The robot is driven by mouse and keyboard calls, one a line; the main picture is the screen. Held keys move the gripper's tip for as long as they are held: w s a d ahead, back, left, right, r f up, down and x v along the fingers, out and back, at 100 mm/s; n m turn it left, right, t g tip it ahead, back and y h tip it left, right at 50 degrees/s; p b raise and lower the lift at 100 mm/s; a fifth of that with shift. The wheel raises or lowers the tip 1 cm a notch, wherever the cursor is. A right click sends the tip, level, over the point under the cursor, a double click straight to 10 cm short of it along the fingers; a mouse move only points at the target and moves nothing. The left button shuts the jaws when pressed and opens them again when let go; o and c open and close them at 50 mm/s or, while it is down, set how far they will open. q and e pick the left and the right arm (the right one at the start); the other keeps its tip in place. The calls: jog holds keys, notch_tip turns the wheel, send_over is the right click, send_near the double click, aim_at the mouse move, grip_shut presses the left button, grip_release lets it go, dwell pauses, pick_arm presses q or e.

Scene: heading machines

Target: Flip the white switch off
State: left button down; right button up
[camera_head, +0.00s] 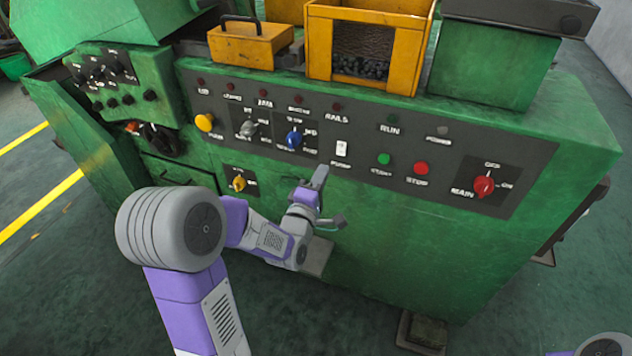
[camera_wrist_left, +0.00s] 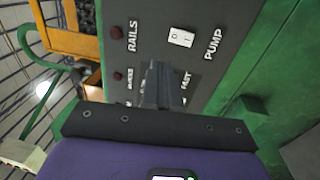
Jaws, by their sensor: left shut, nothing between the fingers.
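The white switch (camera_head: 341,148) is a small rocker labelled PUMP on the dark control panel of the green machine. It also shows in the left wrist view (camera_wrist_left: 181,38), in the upper middle. My left gripper (camera_head: 320,172) is shut and empty, just below and left of the switch in the head view. In the left wrist view its shut fingers (camera_wrist_left: 157,72) point toward the panel, with a visible gap to the switch. Whether the fingertips touch the panel cannot be told. My right gripper is out of view; only a bit of that arm shows at the lower right corner.
Close to the switch are a blue knob (camera_head: 293,139), a green button (camera_head: 384,159) and a red button (camera_head: 421,168). A red main knob (camera_head: 484,185) is at the panel's right. A yellow bin (camera_head: 368,48) stands above. The green front (camera_head: 420,240) below the panel is clear.

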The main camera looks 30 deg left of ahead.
pick_arm(q)
jog(key=shift+s+d+r, duration=0.1)
jog(key=shift+s+d, duration=0.05)
jog(key=shift+s, duration=0.55)
jog(key=shift+s+d+r, duration=0.1)
jog(key=shift+s, duration=0.6)
